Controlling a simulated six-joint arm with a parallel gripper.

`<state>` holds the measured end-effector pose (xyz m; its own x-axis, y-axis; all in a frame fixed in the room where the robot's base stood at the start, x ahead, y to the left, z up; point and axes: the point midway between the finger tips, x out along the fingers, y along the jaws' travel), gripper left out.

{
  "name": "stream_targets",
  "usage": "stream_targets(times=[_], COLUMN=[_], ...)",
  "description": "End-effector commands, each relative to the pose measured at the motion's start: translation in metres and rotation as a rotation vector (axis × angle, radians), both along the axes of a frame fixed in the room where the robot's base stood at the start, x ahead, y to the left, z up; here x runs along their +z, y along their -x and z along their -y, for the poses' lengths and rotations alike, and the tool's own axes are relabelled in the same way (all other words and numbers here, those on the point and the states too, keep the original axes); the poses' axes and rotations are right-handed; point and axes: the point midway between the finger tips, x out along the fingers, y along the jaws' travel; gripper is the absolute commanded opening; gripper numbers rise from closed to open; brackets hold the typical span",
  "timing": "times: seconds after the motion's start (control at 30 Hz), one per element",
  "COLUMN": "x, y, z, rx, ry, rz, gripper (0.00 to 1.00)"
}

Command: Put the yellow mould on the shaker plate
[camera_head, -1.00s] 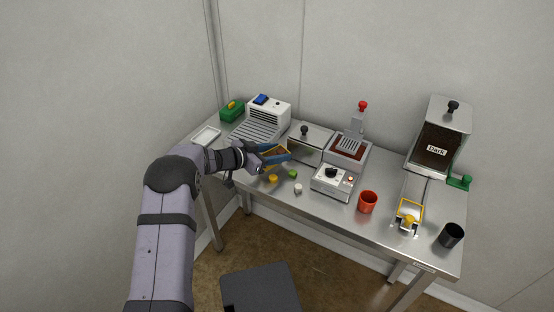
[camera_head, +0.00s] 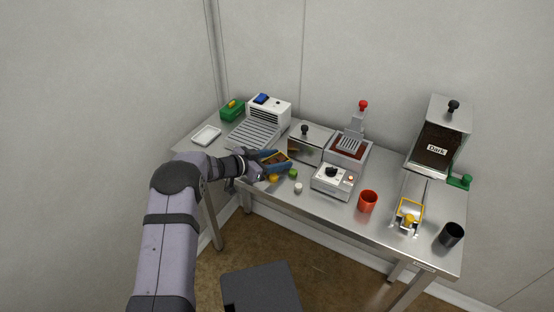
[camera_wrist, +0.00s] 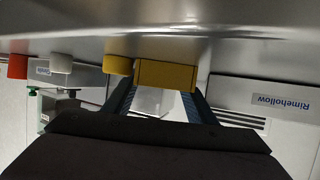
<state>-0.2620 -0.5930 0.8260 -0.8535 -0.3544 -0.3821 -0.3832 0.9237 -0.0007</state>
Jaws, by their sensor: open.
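The yellow mould (camera_head: 280,161) shows its brown filling from above, left of the middle of the table. In the wrist view the yellow mould (camera_wrist: 167,75) is a yellow block just beyond and between the fingertips. My gripper (camera_head: 271,162) is open, its dark blue fingers at the mould's sides. In the wrist view my gripper (camera_wrist: 160,92) has a gap between its fingers. Whether the fingers touch the mould cannot be told.
Yellow, green (camera_head: 293,173) and white (camera_head: 298,188) knobs sit near the mould. A dial unit (camera_head: 333,180) and a red cup (camera_head: 368,202) stand between mould and plate. A black cup (camera_head: 451,235) and a "Dark" dispenser (camera_head: 438,140) flank the plate.

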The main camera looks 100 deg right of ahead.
Motion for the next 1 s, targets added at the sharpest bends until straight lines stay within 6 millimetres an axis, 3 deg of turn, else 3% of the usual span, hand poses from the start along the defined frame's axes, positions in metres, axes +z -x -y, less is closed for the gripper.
stream_targets(times=[0.27, 0.7, 1.0], x=[0.01, 0.041, 0.049], y=[-0.01, -0.072, -0.1], z=[-0.003, -0.029, -0.041], rx=[0.002, 0.004, 0.001], ry=[-0.003, -0.003, -0.001], rz=[0.001, 0.0, 0.001], gripper=[0.51, 0.51, 0.51])
